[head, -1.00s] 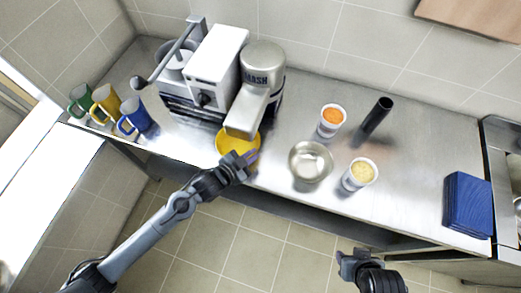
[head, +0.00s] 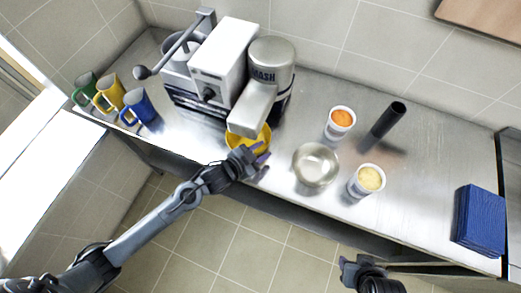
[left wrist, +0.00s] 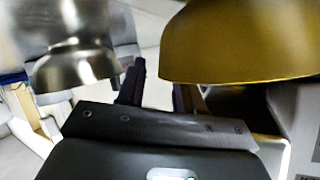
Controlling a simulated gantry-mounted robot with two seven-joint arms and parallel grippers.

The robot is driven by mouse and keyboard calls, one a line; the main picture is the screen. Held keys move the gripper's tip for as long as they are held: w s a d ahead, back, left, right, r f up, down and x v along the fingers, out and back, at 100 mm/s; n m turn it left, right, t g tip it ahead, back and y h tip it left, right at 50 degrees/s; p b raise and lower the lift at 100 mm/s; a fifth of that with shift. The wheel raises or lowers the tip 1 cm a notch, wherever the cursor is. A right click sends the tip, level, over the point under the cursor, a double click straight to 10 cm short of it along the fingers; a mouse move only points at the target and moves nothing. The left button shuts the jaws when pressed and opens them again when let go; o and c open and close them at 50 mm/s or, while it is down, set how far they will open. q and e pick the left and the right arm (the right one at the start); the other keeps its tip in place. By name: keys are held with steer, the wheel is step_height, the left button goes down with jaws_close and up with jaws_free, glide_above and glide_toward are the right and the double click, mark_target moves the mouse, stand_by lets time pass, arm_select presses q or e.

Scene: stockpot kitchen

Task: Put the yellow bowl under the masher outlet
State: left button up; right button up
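The yellow bowl (head: 262,139) stands on the steel counter at the masher's front, below the masher outlet (head: 246,123), which covers part of its top in the head view. It also shows large at the upper right of the left wrist view (left wrist: 240,45). The masher (head: 272,66) is a white and steel machine marked MASH. My left gripper (head: 264,164) is at the bowl's near right side, its fingers spread apart. In the left wrist view the gap between the fingers (left wrist: 158,92) is empty. My right gripper (head: 352,266) is low, in front of the counter; its fingers are unclear.
A metal bowl (head: 316,166) stands just right of my left gripper. Two cups, one with orange (head: 340,124) and one with pale yellow contents (head: 367,182), and a black cylinder (head: 384,125) are farther right. Mugs (head: 138,107) stand left; a blue stack (head: 480,221) lies right.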

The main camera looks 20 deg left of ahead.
arm_select(q)
steer(key=shift+r, duration=0.1)
steer(key=shift+s+a+r, duration=0.15)
steer(key=shift+s+r, duration=0.1)
steer(key=shift+s, duration=0.1)
steer(key=s+a+n+g+y, duration=0.2)
steer(key=s+a+n+g, duration=0.1)
steer(key=s, duration=0.8)
steer(key=s+a+r+n+g+y+p, duration=0.1)
steer(key=s+a+n+g+y, duration=0.2)
steer(key=s, duration=0.9)
steer(key=shift+a+r+n+g+y, duration=0.25)
steer(key=shift+a+n+g, duration=0.55)
steer(key=shift+a+g, duration=0.4)
step_height(320, 180, up, 24)
steer(key=p, duration=2.4)
steer(key=shift+r, duration=0.15)
